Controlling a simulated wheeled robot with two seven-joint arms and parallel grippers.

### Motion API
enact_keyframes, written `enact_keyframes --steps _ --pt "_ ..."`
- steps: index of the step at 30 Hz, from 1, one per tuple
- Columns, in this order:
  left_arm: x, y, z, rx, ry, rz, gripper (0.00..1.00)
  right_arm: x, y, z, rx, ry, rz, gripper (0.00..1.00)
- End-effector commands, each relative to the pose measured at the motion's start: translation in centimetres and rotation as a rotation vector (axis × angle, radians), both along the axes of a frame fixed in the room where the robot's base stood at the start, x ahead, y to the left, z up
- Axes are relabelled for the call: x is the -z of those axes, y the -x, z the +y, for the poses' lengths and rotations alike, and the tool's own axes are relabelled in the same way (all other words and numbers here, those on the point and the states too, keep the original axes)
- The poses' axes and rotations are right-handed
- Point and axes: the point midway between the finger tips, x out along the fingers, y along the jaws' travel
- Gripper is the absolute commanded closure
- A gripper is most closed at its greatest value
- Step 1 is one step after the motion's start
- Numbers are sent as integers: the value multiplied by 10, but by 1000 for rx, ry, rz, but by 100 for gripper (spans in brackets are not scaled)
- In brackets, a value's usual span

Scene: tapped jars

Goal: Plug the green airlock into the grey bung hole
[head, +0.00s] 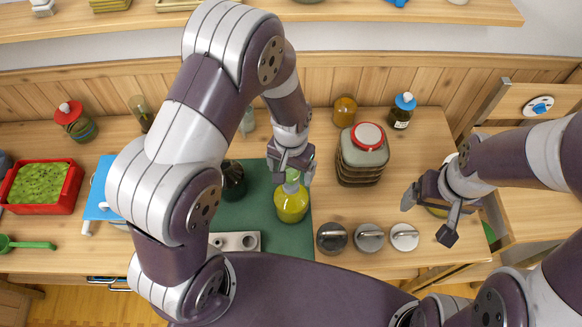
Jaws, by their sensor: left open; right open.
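A light green piece, apparently the green airlock (291,187), stands at the neck of a round jar of yellow-green liquid (291,207) on the green mat (265,228). My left gripper (292,174) is right above that jar, with its open fingers around or just over the top of the green piece. I cannot tell if they touch it. The grey bung and its hole cannot be made out; the gripper and green piece cover the jar's mouth. My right gripper (428,216) is open and empty at the right, over the table's right end.
A dark bottle (233,181) stands left of the jar, and a white holed block (235,241) lies in front. A red-lidded stacked container (362,155) is to the right. Several round lidded pots, including a grey one (369,238), line the front edge. A red crate (40,187) is far left.

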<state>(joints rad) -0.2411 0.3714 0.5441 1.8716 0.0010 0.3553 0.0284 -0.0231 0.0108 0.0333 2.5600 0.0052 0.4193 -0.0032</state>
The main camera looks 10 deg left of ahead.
Motion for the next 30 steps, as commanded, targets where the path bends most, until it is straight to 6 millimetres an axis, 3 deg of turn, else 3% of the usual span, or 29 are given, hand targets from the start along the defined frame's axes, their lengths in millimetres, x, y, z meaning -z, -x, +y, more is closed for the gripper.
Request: enact_keyframes --steps 30 --pt "-32 0 0 0 0 0 11 -28 0 0 0 0 0 11"
